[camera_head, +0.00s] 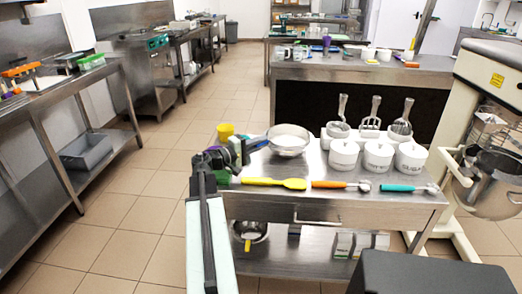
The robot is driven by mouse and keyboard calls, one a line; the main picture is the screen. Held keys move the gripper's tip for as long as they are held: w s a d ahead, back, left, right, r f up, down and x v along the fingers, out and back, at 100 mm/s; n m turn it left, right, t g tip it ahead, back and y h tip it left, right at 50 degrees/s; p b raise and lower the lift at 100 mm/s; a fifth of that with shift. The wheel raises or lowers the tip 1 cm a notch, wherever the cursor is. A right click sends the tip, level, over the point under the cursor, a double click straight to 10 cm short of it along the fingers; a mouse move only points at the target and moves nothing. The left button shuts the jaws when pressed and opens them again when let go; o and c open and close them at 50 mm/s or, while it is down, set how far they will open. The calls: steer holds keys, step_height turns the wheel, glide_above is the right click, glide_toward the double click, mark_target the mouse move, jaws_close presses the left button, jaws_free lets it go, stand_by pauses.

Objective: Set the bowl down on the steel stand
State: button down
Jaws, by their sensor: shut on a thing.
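A shiny metal bowl (289,149) is at the back left of the steel stand (385,204), upright with its opening up. From this view I cannot tell whether its base touches the stand top or is slightly above it. My gripper (262,144) is at the bowl's left side, shut on its rim. My arm reaches up from the bottom of the view to the stand's left end. The exact contact of the fingertips is small and partly hidden.
A yellow spatula (274,183), an orange-handled tool (340,185) and a teal-handled tool (408,189) lie along the stand's front. White lidded pots (377,158) stand right of the bowl. A yellow cup (225,131) shows behind my gripper. A mixer (490,100) stands at right.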

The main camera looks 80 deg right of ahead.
steer(key=shift+r, duration=0.15)
steer(key=c, duration=1.5)
jaws_free()
steer(key=shift+o, duration=0.2)
steer(key=shift+r, duration=0.1)
steer(key=v, duration=1.2)
